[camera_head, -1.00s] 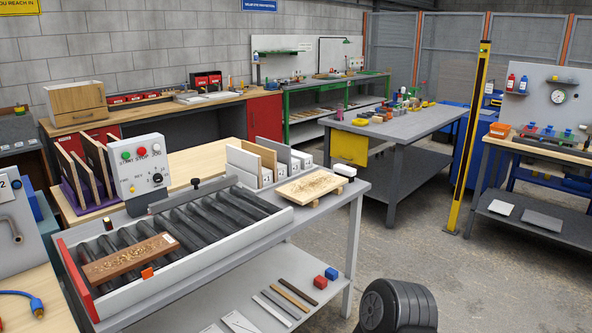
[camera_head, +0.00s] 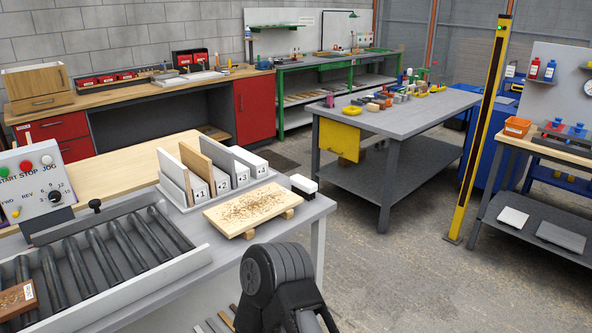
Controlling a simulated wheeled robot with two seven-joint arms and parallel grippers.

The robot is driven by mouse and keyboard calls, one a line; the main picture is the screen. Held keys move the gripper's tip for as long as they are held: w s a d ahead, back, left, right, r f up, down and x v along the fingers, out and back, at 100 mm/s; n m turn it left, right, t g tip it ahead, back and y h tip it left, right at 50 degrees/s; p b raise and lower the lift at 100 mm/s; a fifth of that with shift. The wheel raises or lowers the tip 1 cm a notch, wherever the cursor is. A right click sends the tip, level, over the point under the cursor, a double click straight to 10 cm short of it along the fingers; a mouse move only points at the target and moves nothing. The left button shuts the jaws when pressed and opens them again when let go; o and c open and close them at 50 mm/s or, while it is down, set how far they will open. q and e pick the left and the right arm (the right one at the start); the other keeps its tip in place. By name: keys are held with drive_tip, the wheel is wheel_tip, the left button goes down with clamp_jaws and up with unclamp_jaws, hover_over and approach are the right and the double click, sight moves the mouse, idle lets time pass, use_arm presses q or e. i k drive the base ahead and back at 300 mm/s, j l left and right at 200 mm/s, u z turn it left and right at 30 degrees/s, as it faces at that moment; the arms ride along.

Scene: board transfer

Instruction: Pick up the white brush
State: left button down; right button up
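The white brush (camera_head: 303,185) lies at the right end of the grey bench, a small white block with a dark underside. It is just right of the wooden board (camera_head: 252,208) covered with shavings, apart from it. A dark part of one of my arms rises at the bottom centre, in front of the bench and below the brush. No gripper fingers show on it. My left gripper is not in view. Nothing is touching the brush.
The board rests on small wooden blocks (camera_head: 249,234). Numbered slots (camera_head: 197,187) holding upright boards stand behind it. A roller conveyor (camera_head: 100,250) and a control box (camera_head: 38,185) are at left. Open floor (camera_head: 400,270) lies to the right of the bench.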

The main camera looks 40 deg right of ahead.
sight(303, 186)
drive_tip(key=i+l, duration=0.1)
drive_tip(key=l, duration=0.85)
drive_tip(key=i+l, duration=0.1)
drive_tip(key=l, duration=0.85)
